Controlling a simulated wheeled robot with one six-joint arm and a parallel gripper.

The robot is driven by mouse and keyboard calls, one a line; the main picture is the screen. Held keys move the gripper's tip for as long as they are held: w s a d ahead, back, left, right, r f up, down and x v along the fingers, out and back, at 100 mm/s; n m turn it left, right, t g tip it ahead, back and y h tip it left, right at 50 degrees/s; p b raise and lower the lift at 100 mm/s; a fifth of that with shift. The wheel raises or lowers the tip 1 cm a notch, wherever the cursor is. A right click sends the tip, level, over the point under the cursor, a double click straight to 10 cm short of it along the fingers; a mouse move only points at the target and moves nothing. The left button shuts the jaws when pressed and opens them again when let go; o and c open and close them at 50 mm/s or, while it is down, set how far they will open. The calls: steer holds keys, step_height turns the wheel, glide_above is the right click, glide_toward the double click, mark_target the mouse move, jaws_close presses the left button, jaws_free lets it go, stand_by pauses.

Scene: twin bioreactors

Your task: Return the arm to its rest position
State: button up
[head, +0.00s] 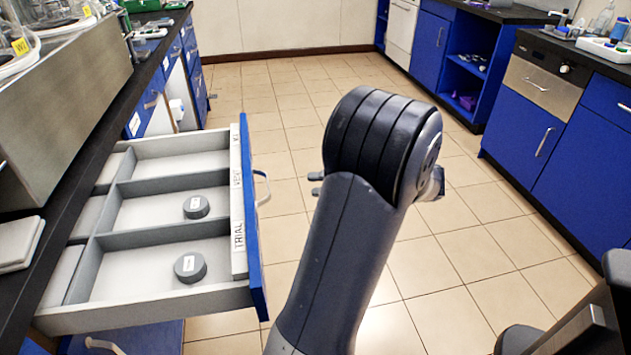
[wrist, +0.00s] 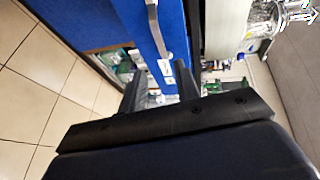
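My arm (head: 355,220) rises from the bottom middle of the head view and bends over at a dark, rounded joint. The arm hides most of my gripper in that view; only small grey parts stick out on either side of the joint. In the wrist view my gripper (wrist: 158,82) shows two dark fingers standing apart. I see nothing held in the gap between them. Beyond the fingers are a blue panel (wrist: 88,20) and a metal handle (wrist: 158,28). I cannot tell whether the fingers touch anything.
An open drawer (head: 100,315) juts out left of my arm. Two dark grey round pieces with white labels, one farther (head: 196,207) and one nearer (head: 190,267), lie in separate compartments. Blue cabinets (head: 520,130) line the right side. Tiled floor (head: 285,110) lies clear between the benches.

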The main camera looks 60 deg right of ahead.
steer(key=shift+w, duration=0.1)
steer(key=shift+b+x, duration=1.1)
steer(key=shift+x, duration=4.6)
steer(key=shift+a+r, duration=0.1)
